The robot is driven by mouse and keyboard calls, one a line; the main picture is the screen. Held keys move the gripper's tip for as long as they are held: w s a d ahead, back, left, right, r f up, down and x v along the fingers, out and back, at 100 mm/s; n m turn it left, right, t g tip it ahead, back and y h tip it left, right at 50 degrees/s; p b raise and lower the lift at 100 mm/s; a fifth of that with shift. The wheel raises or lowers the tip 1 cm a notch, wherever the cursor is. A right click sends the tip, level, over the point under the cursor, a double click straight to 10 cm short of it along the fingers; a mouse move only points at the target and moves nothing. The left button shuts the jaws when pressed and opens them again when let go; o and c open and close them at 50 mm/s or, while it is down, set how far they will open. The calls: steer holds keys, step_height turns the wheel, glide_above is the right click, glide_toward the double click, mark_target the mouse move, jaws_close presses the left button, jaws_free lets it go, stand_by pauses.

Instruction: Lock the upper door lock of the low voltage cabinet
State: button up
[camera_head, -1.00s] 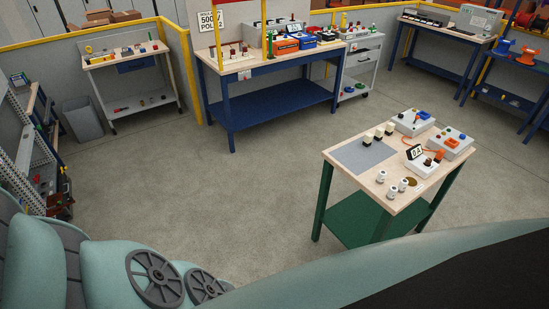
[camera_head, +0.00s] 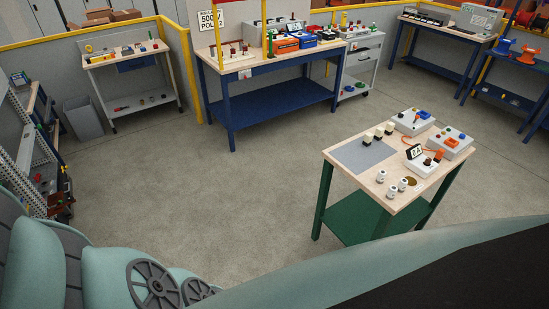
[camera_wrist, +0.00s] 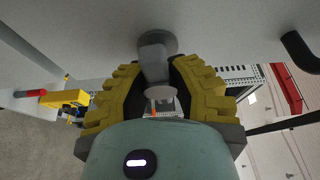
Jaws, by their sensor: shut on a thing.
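In the wrist view, my gripper (camera_wrist: 157,82) has its two yellow ribbed fingers closed around a grey lock knob or handle (camera_wrist: 154,50). The knob stands out from a round base on a pale grey panel (camera_wrist: 225,25), which looks like the cabinet door. The knob's lower part sits between the fingers and is partly hidden by them. I cannot tell how far the lock is turned. The head view shows neither my gripper nor the lock.
A black curved handle (camera_wrist: 300,52) sticks out at the right in the wrist view. In the head view, a small green-legged table (camera_head: 345,190) stands at right, a blue workbench (camera_head: 270,105) at the back and a grey bin (camera_head: 83,117) at left. The middle floor is clear.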

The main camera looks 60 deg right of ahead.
jaws_close()
steer(key=shift+w+d+p, duration=0.1)
steer(key=shift+d+p, duration=0.05)
steer(key=shift+p, duration=0.15)
steer(key=shift+m+p, duration=0.3)
steer(key=shift+m, duration=0.2)
steer(key=o, duration=0.7)
jaws_free()
